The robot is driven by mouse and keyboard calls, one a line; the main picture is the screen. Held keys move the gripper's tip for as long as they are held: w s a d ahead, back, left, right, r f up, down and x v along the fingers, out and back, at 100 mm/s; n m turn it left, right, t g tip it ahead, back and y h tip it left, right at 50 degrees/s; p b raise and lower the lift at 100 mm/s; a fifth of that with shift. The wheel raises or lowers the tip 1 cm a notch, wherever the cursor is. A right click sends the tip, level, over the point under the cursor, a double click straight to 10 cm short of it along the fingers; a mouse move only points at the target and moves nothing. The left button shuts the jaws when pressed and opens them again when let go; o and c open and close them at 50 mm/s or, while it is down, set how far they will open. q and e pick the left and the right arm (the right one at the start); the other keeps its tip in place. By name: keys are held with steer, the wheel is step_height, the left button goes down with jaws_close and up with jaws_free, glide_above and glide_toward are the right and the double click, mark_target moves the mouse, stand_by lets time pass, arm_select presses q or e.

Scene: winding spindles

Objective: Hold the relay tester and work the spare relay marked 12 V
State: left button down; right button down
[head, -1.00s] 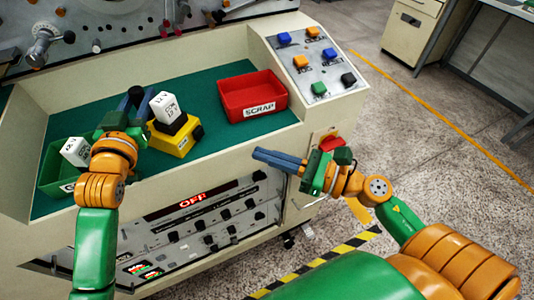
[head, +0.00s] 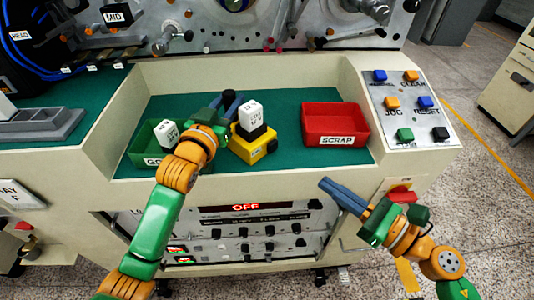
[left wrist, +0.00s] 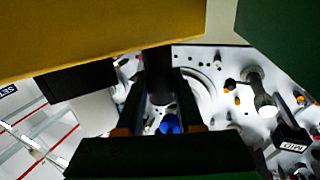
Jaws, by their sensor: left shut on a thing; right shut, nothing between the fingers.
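The relay tester (head: 254,150) is a yellow block with a black socket on the green bench. A white relay (head: 251,113) stands upright on the socket; its small print is hard to read. Another white relay (head: 166,132) leans in the green bin (head: 143,157) to the left. My left gripper (head: 230,101) is beside the tester's left side, shut on a dark upright part that seems to be its handle. The left wrist view shows this dark part (left wrist: 157,72) between the fingers, under the yellow body. My right gripper (head: 325,183) is shut and empty, in front of the bench.
A red scrap bin (head: 336,108) stands right of the tester. A panel of coloured buttons (head: 410,110) is further right. A lit OFF display (head: 245,207) is on the front below. Bare green bench lies between the tester and the red bin.

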arm_select(q)
steer(key=shift+c, duration=2.3)
jaws_free()
steer(key=shift+r, duration=0.1)
